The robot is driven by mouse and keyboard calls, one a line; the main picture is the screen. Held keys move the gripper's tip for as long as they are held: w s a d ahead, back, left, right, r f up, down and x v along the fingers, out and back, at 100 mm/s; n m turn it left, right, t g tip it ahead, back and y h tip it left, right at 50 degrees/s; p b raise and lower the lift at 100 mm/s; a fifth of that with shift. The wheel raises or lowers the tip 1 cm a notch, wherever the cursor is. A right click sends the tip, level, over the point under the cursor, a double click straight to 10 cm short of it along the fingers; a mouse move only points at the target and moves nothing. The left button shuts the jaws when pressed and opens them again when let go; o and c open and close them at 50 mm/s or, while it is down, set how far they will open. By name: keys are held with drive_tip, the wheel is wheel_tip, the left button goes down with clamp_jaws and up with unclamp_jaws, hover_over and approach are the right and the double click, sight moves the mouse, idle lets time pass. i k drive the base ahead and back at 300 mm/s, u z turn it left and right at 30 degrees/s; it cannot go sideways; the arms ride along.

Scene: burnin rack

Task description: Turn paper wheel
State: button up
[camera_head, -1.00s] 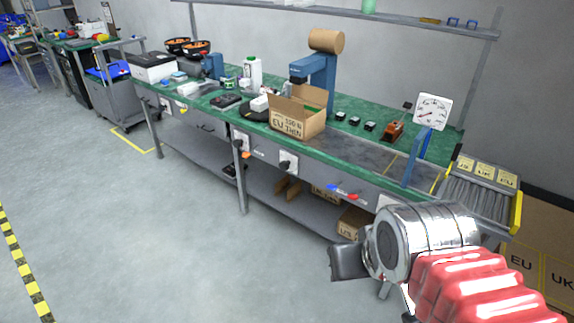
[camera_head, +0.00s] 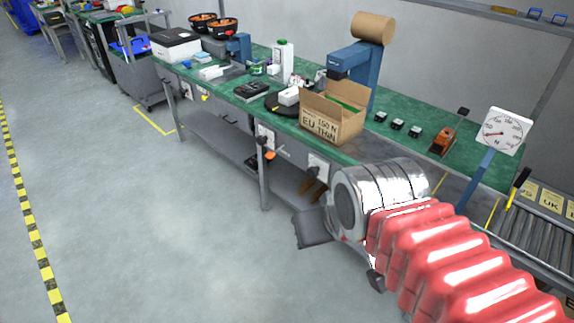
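A brown paper roll (camera_head: 371,28) sits on top of a blue dispenser stand (camera_head: 357,68) at the back of the green bench. It looks like the paper wheel. My arm comes in from the lower right with a red bellows sleeve and a silver wrist. The dark end of my gripper (camera_head: 313,228) shows in front of the bench's lower edge, well below and apart from the roll. The silver wrist hides most of the gripper, so whether its fingers are open is not clear. Nothing is seen held.
An open cardboard box (camera_head: 333,116) stands on the green bench (camera_head: 215,85) just in front of the dispenser. A dial gauge (camera_head: 502,131) stands on a blue post at right, beside a roller conveyor (camera_head: 530,235). Open grey floor (camera_head: 150,230) lies at left.

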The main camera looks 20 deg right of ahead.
sight(312, 171)
drive_tip(key=u, duration=0.45)
drive_tip(key=i, duration=0.85)
drive_tip(key=u, duration=0.4)
